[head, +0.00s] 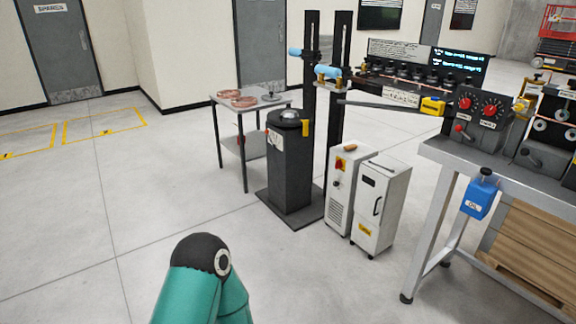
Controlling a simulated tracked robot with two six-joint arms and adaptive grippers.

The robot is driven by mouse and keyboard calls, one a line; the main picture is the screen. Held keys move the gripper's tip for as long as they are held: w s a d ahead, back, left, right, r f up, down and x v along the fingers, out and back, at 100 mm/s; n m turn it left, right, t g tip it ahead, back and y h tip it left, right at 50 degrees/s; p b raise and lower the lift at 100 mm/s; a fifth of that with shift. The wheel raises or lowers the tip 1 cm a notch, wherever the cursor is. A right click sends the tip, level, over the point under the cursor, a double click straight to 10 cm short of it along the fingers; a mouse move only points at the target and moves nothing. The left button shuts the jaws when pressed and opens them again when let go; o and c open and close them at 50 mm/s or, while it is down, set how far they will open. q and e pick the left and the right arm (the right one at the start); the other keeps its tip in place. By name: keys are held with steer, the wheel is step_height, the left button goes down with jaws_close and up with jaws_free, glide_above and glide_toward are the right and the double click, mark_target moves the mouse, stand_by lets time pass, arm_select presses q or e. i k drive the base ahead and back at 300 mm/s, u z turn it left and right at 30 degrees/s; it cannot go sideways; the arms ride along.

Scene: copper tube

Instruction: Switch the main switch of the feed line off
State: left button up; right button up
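A white cabinet (345,200) stands on the floor at the middle right. It carries a red and yellow switch (340,164) near its top; its setting is too small to read. I cannot tell from labels which of these is the feed line's main switch. Neither of my grippers shows; only a teal and black link of my own arm rises at the bottom, well apart from the cabinet.
A second white cabinet (382,208) adjoins the first. A black pedestal (289,165) stands left of them, beside a small table (243,108) with copper coils. The floor at left is clear.

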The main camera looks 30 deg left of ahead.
mark_target(340, 164)
steer(key=u, duration=0.45)
steer(key=i, duration=0.35)
steer(key=u, duration=0.7)
steer(key=i, duration=1.5)
steer(key=u, duration=0.3)
steer(key=i, duration=1.45)
steer(key=z, duration=0.65)
steer(key=i, duration=0.35)
steer(key=z, duration=0.05)
